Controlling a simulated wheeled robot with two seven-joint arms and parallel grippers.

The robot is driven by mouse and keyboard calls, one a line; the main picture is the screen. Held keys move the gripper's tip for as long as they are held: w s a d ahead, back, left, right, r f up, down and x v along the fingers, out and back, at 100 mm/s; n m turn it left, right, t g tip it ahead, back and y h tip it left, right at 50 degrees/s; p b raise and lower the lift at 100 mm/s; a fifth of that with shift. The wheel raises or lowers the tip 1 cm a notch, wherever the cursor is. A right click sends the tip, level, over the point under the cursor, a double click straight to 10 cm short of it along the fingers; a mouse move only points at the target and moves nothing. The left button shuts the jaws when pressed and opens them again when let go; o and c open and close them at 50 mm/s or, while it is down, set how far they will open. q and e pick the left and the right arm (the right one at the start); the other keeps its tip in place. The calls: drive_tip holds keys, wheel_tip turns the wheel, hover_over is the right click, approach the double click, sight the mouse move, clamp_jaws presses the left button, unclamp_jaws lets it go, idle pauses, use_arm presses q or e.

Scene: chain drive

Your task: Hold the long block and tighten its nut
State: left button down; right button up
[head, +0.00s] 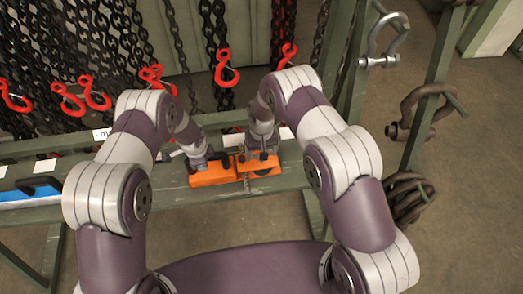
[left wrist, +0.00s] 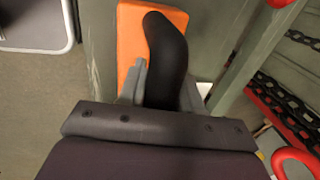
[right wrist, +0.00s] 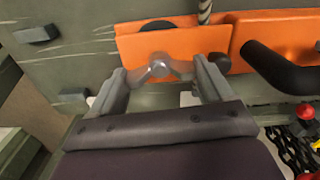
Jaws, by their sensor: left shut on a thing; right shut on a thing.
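The orange block assembly lies on the green bench beam in two parts. The left part (head: 213,174) carries a black handle, which shows clearly in the left wrist view (left wrist: 168,55). My left gripper (head: 204,163) is shut on this handle. The right part (head: 266,171) also shows in the right wrist view (right wrist: 190,45), with a dark round spot at its edge. A grey winged nut (right wrist: 160,68) stands at this part, between the fingers of my right gripper (right wrist: 162,78), which is shut on it. A threaded rod or chain (right wrist: 204,12) crosses where the two orange parts meet.
Red hooks (head: 227,66) on dark chains hang behind the beam. A blue object with a black handle (head: 35,190) lies at the far left of the beam. Shackles (head: 383,45) hang on the frame at right. The beam (head: 165,190) is bare left of the blocks.

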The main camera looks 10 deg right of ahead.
drive_tip(key=m, duration=0.4)
drive_tip(key=shift+w+r+m, duration=0.1)
drive_tip(key=shift+m, duration=0.2)
drive_tip(key=m, duration=0.3)
drive_tip(key=shift+m, duration=0.4)
drive_tip(key=m, duration=0.4)
drive_tip(key=shift+a, duration=0.1)
drive_tip(key=m, duration=0.8)
drive_tip(key=shift+w+m, duration=0.1)
drive_tip(key=shift+m, duration=0.2)
drive_tip(key=m, duration=0.3)
drive_tip(key=shift+m, duration=0.3)
drive_tip(key=m, duration=0.3)
drive_tip(key=shift+m, duration=2.2)
